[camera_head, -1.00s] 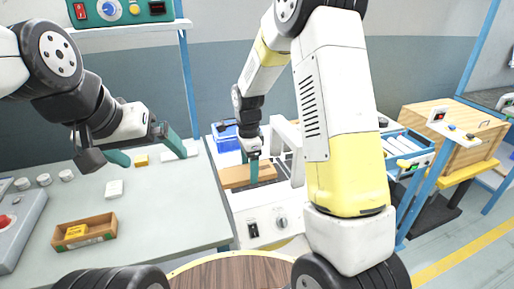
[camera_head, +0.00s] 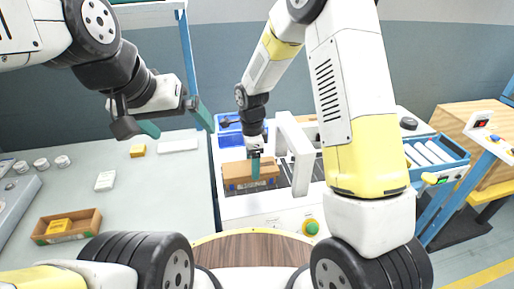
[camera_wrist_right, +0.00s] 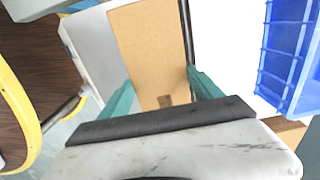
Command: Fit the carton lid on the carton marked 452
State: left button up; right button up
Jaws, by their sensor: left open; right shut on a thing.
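My right gripper (camera_head: 255,168) is shut on a brown cardboard piece (camera_head: 238,170) at the white machine. The right wrist view shows its flat, plain top (camera_wrist_right: 150,45) between the two teal fingers, with a small dark mark near its close end. A cardboard front face with a small label shows below the fingers in the head view. I cannot tell whether lid and carton are separate there, and no number 452 is readable. My left gripper (camera_head: 176,122) is open and empty, raised above the left bench.
The white machine (camera_head: 265,205) has a raised white frame right of the cardboard. A blue bin (camera_head: 230,132) stands behind; its wall also shows in the right wrist view (camera_wrist_right: 285,60). A wooden tray (camera_head: 88,232) with a yellow block lies on the left bench. A round wooden tabletop (camera_head: 250,248) is nearest.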

jog(key=shift+a+r, duration=0.1)
jog(key=shift+f, duration=0.55)
jog(key=o, duration=1.4)
jog(key=shift+c, duration=0.2)
jog(key=shift+r, duration=0.1)
jog(key=s+d+r+n+t+y, duration=0.1)
jog(key=s+d+r+n, duration=0.15)
jog(key=r, duration=0.75)
jog(key=s+d+r+n, duration=0.1)
jog(key=d+r, duration=0.2)
jog(key=r, duration=0.7)
jog(key=s+d+r+n+t, duration=0.2)
jog(key=s+d+r+n, duration=0.2)
jog(key=s+n, duration=0.2)
jog(key=s+d+r+n+t+y, duration=0.1)
jog(key=s+d+r+n+t, duration=0.2)
jog(key=s+n, duration=0.4)
jog(key=s+d+r, duration=0.1)
jog(key=s, duration=0.2)
jog(key=shift+s+d, duration=0.4)
